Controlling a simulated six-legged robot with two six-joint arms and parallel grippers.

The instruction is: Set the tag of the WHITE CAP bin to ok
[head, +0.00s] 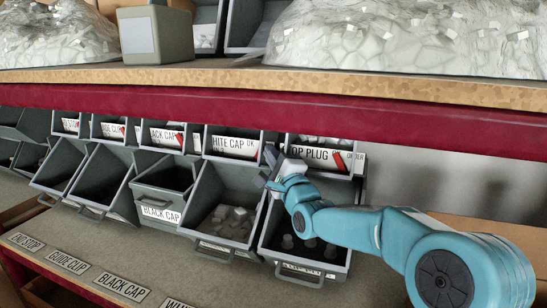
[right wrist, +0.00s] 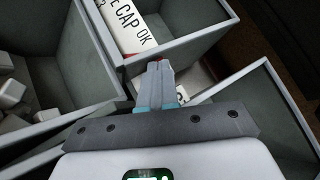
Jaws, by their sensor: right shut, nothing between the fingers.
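The WHITE CAP bin's label (head: 235,146) is on the front of an upper-row bin, partly cut off on its left, with "OK" printed at its right end. In the right wrist view the label (right wrist: 125,27) reads "E CAP OK". A little red (right wrist: 130,60) shows at the bin's rim by my fingertips; the tag's setting is mostly hidden, so I cannot tell it. My right gripper (head: 272,170) is shut and empty at the label's lower right; its fingertips (right wrist: 158,68) are close to the bin's front edge. I cannot tell if they touch. My left gripper is not in view.
The STOP PLUG label (head: 315,155) with a red tag (head: 338,161) is just right of my gripper. A dark red shelf edge (head: 250,112) runs above. Bagged parts (head: 410,35) lie on the shelf.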

